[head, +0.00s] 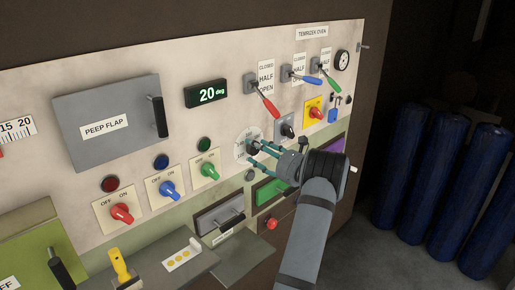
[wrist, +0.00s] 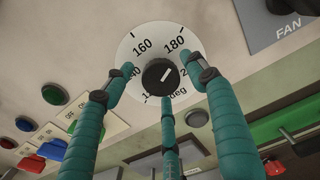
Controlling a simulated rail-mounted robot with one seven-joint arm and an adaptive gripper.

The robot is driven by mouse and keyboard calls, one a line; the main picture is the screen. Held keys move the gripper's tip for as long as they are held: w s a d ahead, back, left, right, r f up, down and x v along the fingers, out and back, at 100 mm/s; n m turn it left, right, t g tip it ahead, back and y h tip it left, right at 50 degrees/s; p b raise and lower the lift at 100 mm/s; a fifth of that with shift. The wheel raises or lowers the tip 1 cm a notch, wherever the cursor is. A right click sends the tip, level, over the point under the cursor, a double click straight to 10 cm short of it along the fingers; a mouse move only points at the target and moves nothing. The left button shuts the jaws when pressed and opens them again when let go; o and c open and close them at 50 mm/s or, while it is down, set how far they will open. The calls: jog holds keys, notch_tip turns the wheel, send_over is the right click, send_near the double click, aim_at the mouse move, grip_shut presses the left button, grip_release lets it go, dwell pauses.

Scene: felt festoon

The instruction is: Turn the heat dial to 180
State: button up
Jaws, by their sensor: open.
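The heat dial (wrist: 160,76) is a black knob on a round white plate (wrist: 137,32) marked 160, 180 and "deg". A short white line on the knob slants to the upper right, to the right of the 180 mark. Some numbers are partly hidden by the fingers. In the head view the dial (head: 252,148) is partly covered by my gripper (head: 262,149). My gripper has three teal fingers, open and spread around the knob. I cannot tell whether any finger touches it.
Red, blue and green switches (head: 209,170) sit left of the dial. Levers (head: 264,99) and a grey FAN plate (wrist: 280,20) are above right. Blue cylinders (head: 400,170) stand at the far right.

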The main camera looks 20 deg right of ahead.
jog(key=shift+w, duration=0.15)
jog(key=shift+c, duration=0.9)
jog(key=c, duration=1)
jog(key=shift+f+n+b, duration=0.15)
jog(key=shift+n+b, duration=0.25)
jog(key=shift+b, duration=0.7)
jog(key=shift+r, duration=0.25)
jog(key=o, duration=1.1)
jog(key=shift+o, duration=0.4)
jog(key=shift+f, duration=0.1)
